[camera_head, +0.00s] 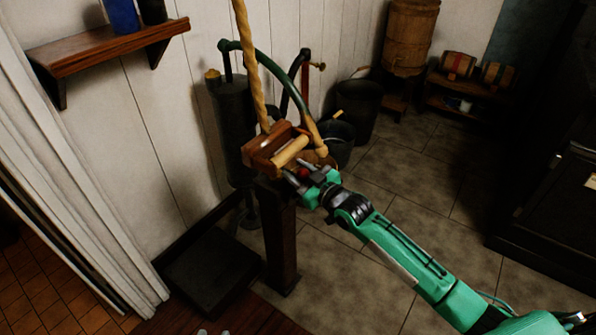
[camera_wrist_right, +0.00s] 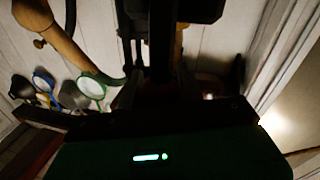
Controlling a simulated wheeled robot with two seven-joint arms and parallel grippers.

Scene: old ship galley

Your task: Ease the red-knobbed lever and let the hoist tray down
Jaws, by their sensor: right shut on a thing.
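The red knob (camera_head: 304,172) of the lever shows as a small red spot between the fingers of my right gripper (camera_head: 298,180). My right gripper is shut on it, beside a wooden winch box (camera_head: 262,150) with a pale roller, on top of a dark post (camera_head: 282,240). The lever's shaft is hidden by the gripper and winch. A thick rope (camera_head: 251,65) rises from the winch out of the picture. I cannot make out the hoist tray for certain; a dark flat platform (camera_head: 212,262) lies left of the post. The right wrist view is mostly dark and shows no knob.
A green pump (camera_head: 232,120) with a curved handle stands close behind the winch. Buckets (camera_head: 358,105) and a wooden barrel (camera_head: 409,38) stand farther back. A shelf (camera_head: 108,50) is on the left wall, a dark stove-like block (camera_head: 550,200) at right. The tiled floor between is clear.

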